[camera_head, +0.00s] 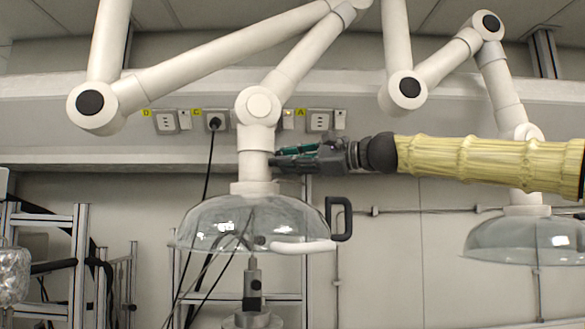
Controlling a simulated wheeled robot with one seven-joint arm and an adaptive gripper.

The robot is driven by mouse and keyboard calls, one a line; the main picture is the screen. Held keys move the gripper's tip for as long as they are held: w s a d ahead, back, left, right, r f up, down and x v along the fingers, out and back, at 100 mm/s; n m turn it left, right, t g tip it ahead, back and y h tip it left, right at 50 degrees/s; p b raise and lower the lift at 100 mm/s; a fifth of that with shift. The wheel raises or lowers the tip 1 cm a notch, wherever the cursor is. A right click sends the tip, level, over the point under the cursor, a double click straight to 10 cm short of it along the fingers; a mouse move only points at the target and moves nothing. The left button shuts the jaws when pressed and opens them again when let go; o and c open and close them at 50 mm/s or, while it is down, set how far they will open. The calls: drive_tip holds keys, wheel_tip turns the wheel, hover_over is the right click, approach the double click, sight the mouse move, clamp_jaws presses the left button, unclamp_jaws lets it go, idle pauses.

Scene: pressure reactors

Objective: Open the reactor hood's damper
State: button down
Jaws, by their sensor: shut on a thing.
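The reactor hood (215,222) is a clear glass dome hanging from a white jointed extraction arm, left of centre. Its white neck pipe (254,163) rises from the dome to a round joint. My gripper (279,162) comes in level from the right, on the yellow-sleeved arm, with its fingertips at the right side of this neck. It is shut on a small part there, which fits the damper's lever. The fingers hide that part, so the damper's angle cannot be told.
A second glass hood (520,240) hangs at the right, below my arm. A metal reactor stand (253,290) and cables are under the first dome. Wall sockets (319,121) are behind my gripper. Metal frames (75,262) stand at the left.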

drive_tip(key=n+b, duration=0.2)
drive_tip(key=n, duration=0.2)
drive_tip(key=shift+f, duration=0.1)
drive_tip(key=shift+n+b, duration=0.8)
drive_tip(key=shift+n, duration=0.9)
drive_tip(key=c, duration=1.4)
unclamp_jaws()
drive_tip(key=shift+a, duration=0.2)
drive_tip(key=shift+o, duration=0.2)
drive_tip(key=shift+d, duration=0.1)
drive_tip(key=v, duration=1.2)
